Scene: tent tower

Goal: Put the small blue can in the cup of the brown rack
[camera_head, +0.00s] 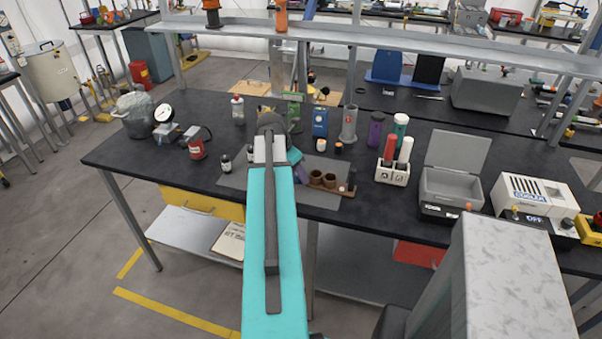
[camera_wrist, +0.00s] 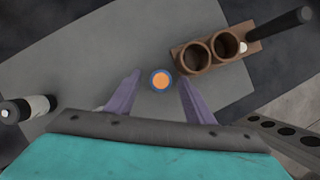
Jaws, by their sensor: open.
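The small blue can (camera_wrist: 152,85) shows in the wrist view from above as a blue ring around an orange top. My gripper (camera_wrist: 159,77) is open, with one purple finger on each side of the can in the picture. The fingers appear apart from it, and I cannot tell their height over it. The brown rack (camera_wrist: 208,73) lies just right of the can, with two round cups that look empty. In the head view the rack (camera_head: 332,187) stands right of my gripper (camera_head: 298,172). The can is not clearly visible there, likely behind my arm.
A grey mat (camera_wrist: 95,68) lies under the can. A dark-capped bottle (camera_wrist: 38,105) is at the left of the wrist view; a dark handle (camera_wrist: 280,29) extends from the rack. A white holder (camera_head: 392,174) with red and white bottles and a grey open box (camera_head: 450,190) stand right.

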